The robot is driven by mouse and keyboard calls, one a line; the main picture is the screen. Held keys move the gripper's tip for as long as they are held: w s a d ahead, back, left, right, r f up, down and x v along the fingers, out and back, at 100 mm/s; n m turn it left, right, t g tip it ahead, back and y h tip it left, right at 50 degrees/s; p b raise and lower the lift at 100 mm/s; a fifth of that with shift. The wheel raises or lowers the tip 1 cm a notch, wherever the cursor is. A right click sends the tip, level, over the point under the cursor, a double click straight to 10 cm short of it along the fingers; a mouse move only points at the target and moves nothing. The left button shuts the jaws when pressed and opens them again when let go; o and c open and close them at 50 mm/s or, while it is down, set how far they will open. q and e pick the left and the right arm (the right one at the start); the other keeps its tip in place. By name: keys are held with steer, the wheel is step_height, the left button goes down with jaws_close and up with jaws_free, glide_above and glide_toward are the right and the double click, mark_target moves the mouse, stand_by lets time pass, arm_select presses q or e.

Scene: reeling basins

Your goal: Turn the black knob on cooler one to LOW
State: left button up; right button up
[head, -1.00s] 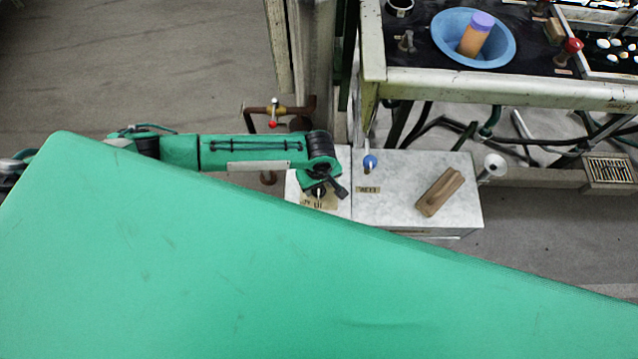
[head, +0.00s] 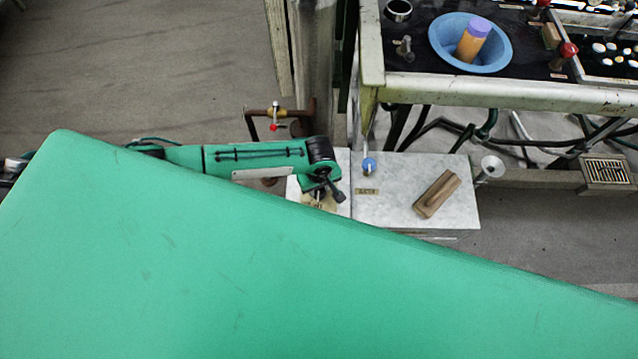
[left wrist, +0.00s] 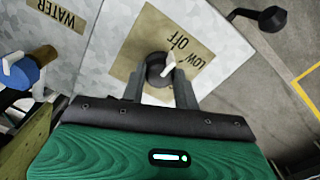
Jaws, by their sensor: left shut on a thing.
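The black knob (left wrist: 158,70) with a white pointer sits on a tan plate (left wrist: 132,52) on the grey cooler top. The plate is marked OFF (left wrist: 179,42) and LOW (left wrist: 197,62). In the left wrist view the pointer slants up and right, closer to OFF than to LOW. My left gripper (left wrist: 160,84) is shut on the knob, one finger on each side. In the head view my left gripper (head: 320,194) is over the left end of the cooler (head: 395,205), and my arm hides most of the knob. My right gripper is out of view.
A blue-handled tap (head: 369,166) stands by a WATER label (head: 367,191), right of my gripper. A wooden block (head: 437,194) lies on the cooler's right part. A red-tipped valve on a brown pipe (head: 275,112) is behind my arm. The basin bench (head: 480,90) is at upper right.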

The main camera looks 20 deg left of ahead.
arm_select(q)
steer(key=m+p, duration=0.1)
steer(key=p, duration=0.2)
steer(key=shift+s+r, duration=0.1)
steer(key=shift+r, duration=0.2)
steer(key=m+p, duration=0.2)
steer(key=p, duration=0.1)
steer(key=shift+f, duration=0.2)
steer(key=m+p, duration=0.1)
steer(key=m, duration=0.1)
steer(key=shift+m, duration=0.4)
steer(key=shift+f+m+p, duration=0.1)
steer(key=shift+m+p, duration=0.45)
steer(key=shift+m, duration=0.55)
steer(key=o, duration=1)
steer(key=shift+c, duration=0.2)
